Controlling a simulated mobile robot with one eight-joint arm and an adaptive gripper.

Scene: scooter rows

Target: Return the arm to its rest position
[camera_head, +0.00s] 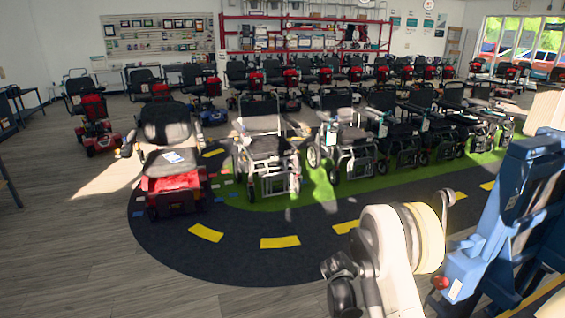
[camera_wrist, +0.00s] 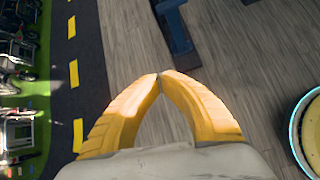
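My gripper (camera_wrist: 160,75) shows in the wrist view with its two yellow fingers bent inward and their tips meeting. Nothing is held between them, and the grey plank floor (camera_wrist: 235,55) lies beyond. In the head view my white and cream arm (camera_head: 395,250) rises at the lower right, over the floor near the dark track. I cannot make out the fingers in the head view.
A blue piece of equipment (camera_head: 510,200) stands at the right, close beside my arm. Wheelchairs (camera_head: 265,150) and a red scooter (camera_head: 170,160) line the green and dark track mat (camera_head: 240,255). Open plank floor (camera_head: 70,240) lies at the left.

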